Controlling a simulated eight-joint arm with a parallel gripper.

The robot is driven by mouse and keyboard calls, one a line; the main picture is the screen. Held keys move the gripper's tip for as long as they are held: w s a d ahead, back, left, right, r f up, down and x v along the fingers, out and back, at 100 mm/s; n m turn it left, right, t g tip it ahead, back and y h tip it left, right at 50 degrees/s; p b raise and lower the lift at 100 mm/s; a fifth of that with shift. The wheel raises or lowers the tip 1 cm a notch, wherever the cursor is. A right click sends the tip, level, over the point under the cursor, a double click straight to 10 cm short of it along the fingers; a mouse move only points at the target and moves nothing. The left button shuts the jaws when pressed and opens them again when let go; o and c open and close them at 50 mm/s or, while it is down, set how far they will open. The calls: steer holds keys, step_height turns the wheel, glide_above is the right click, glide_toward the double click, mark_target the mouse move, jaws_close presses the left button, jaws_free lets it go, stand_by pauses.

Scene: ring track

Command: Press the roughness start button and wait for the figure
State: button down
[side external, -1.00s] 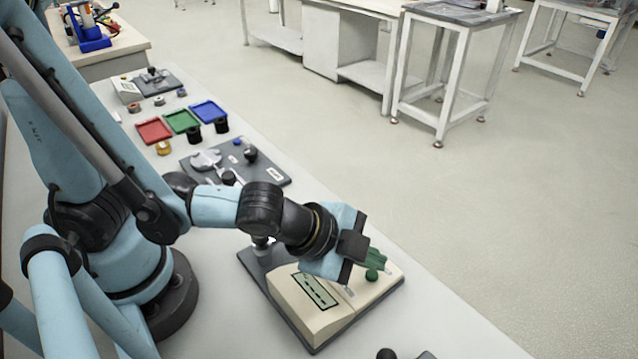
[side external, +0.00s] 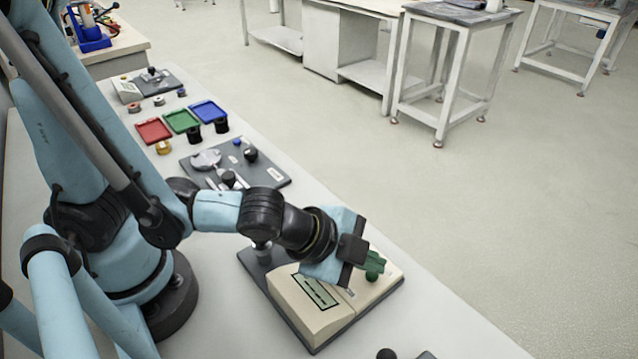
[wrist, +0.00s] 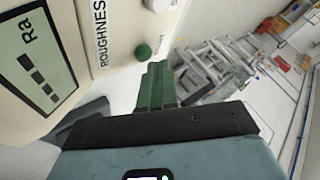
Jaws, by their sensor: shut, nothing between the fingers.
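The roughness tester is a cream box (side external: 325,320) on a dark base plate at the front of the bench. Its greenish display (side external: 316,291) also shows in the wrist view (wrist: 38,68), with "Ra" and dark dashes, no digits. A "ROUGHNESS" label (wrist: 100,35) sits beside it. The round green button (side external: 372,275) is on the tester's top face; it shows in the wrist view (wrist: 143,51) too. My gripper (side external: 376,262) has green fingers, shut and empty, just above the button. In the wrist view the fingertips (wrist: 158,70) appear close to the button; contact cannot be told.
Behind the tester are a grey plate (side external: 270,180) with small parts and red (side external: 154,131), green (side external: 181,121) and blue (side external: 209,111) trays. A dark knob (side external: 386,354) is at the lower picture edge. Open floor lies right of the bench.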

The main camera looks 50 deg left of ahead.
steer(key=shift+r, duration=0.35)
step_height(320, 180, up, 5)
stand_by(0.7)
stand_by(0.5)
steer(key=a+r+n+g+y, duration=0.1)
steer(key=a+r+n+y, duration=0.2)
steer(key=a+n, duration=1)
steer(key=a, duration=0.6)
steer(key=shift+w+a+n+y, duration=0.15)
steer(key=shift+a+n+y, duration=0.25)
steer(key=shift+r, duration=0.1)
